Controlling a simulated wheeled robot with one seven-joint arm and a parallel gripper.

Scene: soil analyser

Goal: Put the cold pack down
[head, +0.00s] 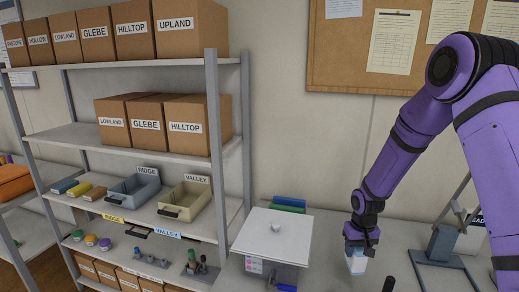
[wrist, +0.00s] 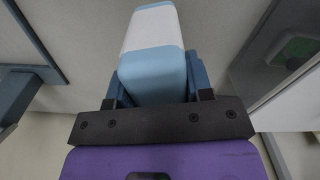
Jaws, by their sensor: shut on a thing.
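The cold pack (head: 356,262) is a light blue and white block. My gripper (head: 357,246) is shut on it, above or at the grey worktop (head: 335,278) to the right of the analyser; I cannot tell whether the pack touches the top. In the wrist view the cold pack (wrist: 154,52) sticks out between the two blue-grey fingers of my gripper (wrist: 156,88), its white end away from the palm. The fingers cover part of its sides.
A grey analyser with a white lid (head: 272,238) stands left of my gripper, with a green and blue item (head: 289,204) behind it. A dark stand (head: 440,245) is to the right. Shelves (head: 150,147) with boxes and bins are at left. Some worktop between analyser and stand is free.

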